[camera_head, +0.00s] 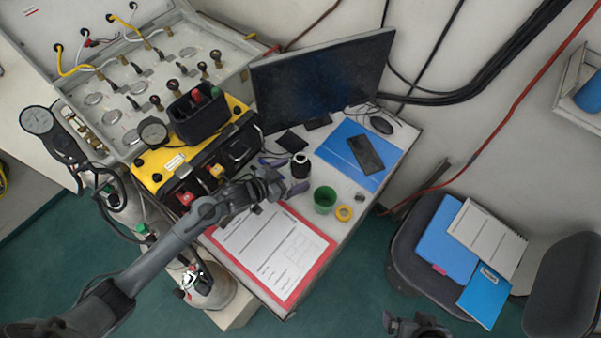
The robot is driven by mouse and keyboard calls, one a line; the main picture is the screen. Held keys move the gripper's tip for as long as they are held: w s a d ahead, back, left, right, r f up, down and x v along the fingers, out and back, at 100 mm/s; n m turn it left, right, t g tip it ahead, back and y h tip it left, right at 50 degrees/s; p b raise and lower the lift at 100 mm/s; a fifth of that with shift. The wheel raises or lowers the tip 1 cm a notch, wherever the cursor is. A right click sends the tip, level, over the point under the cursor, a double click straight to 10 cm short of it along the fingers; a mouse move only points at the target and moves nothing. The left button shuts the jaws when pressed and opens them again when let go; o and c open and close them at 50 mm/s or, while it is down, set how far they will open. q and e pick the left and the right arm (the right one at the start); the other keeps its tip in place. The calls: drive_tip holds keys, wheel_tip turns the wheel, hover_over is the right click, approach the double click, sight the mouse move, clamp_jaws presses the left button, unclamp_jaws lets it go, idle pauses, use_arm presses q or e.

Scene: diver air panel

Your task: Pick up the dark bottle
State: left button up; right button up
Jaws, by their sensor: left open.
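The dark bottle (301,168) stands on the desk, a small black cylinder with a pale band near its top. My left gripper (287,180) reaches in from the left, over the clipboard's far edge. Its fingers are open and just beside the bottle's lower left side. I cannot tell whether they touch it, and part of the bottle's base is hidden by a finger. My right gripper (417,323) shows only in part at the bottom edge, away from the desk, and its jaws are unclear.
A green cup (324,198) and a yellow tape roll (344,213) stand right of the bottle. A red clipboard (320,262) lies in front. A monitor (322,85) stands behind, a phone (366,154) lies on a blue folder (340,146). A yellow-black case (160,165) is left.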

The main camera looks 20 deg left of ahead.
use_arm(q)
drive_tip(key=shift+x, duration=1.85)
drive_tip(key=shift+d+r, duration=0.15)
drive_tip(key=shift+d, duration=0.05)
drive_tip(key=shift+s, duration=0.1)
drive_tip(key=shift+r, duration=0.1)
drive_tip(key=c, duration=1.5)
